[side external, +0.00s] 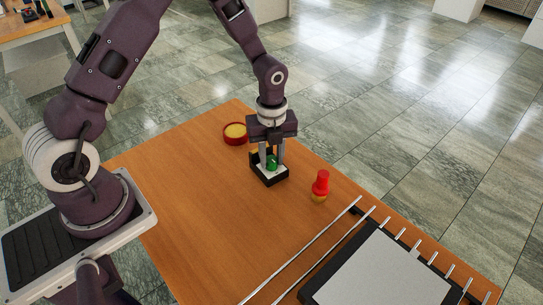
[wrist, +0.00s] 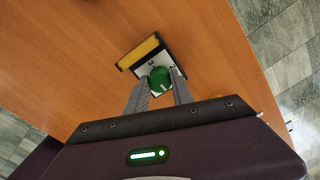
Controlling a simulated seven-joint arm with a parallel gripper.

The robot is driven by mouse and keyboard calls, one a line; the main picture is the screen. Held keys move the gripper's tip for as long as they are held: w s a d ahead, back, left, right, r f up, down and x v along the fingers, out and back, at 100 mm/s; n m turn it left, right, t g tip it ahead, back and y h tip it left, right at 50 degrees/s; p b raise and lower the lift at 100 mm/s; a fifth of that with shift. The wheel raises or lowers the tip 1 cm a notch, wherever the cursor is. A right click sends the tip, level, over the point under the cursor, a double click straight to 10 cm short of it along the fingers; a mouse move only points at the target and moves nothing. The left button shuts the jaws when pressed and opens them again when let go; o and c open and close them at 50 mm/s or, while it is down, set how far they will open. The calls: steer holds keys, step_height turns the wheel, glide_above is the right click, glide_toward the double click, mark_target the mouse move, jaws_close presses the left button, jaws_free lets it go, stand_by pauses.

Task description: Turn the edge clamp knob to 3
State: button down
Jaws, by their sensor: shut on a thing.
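The edge clamp is a small black unit (side external: 257,176) with a white top plate, near the far edge of the wooden table. Its green knob (side external: 271,163) sits on the plate. In the wrist view the knob (wrist: 159,79) is round and green with a light pointer mark, and the unit (wrist: 140,52) shows a yellow strip along one side. My gripper (side external: 271,161) points down over the unit, its two fingers (wrist: 160,86) on either side of the knob and shut on it.
A red round dish with a yellow top (side external: 235,133) stands left of the clamp. A red-topped object with a yellowish base (side external: 320,186) stands to the right. A flat grey press plate (side external: 382,275) with metal rods lies at the front right. The table's middle (side external: 205,205) is clear.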

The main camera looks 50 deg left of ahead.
steer(key=n, duration=0.8)
steer(key=shift+n, duration=0.3)
steer(key=n, duration=0.4)
steer(key=shift+n, duration=0.3)
steer(key=n, duration=1.7)
steer(key=shift+n, duration=2.5)
